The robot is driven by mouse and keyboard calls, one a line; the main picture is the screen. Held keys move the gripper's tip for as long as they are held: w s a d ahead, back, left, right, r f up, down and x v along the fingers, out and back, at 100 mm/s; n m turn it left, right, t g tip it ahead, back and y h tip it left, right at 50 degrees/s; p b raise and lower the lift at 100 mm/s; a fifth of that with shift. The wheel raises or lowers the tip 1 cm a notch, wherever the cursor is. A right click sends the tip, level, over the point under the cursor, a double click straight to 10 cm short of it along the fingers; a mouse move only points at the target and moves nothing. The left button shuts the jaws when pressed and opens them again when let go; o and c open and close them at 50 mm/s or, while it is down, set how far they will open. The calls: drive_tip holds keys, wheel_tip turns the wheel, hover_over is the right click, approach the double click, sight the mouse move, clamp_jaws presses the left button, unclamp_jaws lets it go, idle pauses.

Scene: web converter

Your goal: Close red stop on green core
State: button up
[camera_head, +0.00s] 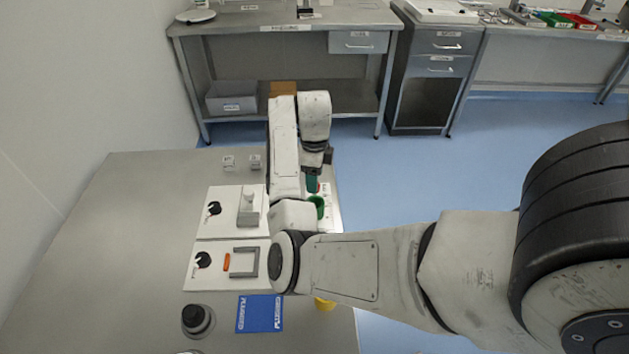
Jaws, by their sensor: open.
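The green core (318,203) is a small green round piece near the right edge of the grey table, partly hidden by my arm. A thin red sliver (319,187) shows just above it, beside my fingers; it may be the red stop, but most of it is hidden. My gripper (313,186) points down with teal fingers just above and behind the green core. It is open. I cannot tell whether the fingers surround or touch the red part.
White panels with black knobs (203,259) lie left of my arm. A dark round knob (197,319), a blue card (260,314) and a yellow piece (324,304) are in front. Two small labelled blocks (229,163) stand behind. The table's left side is clear.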

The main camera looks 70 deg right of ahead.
wheel_tip(320, 180, up, 9)
drive_tip(key=shift+p, duration=0.4)
drive_tip(key=shift+f, duration=0.1)
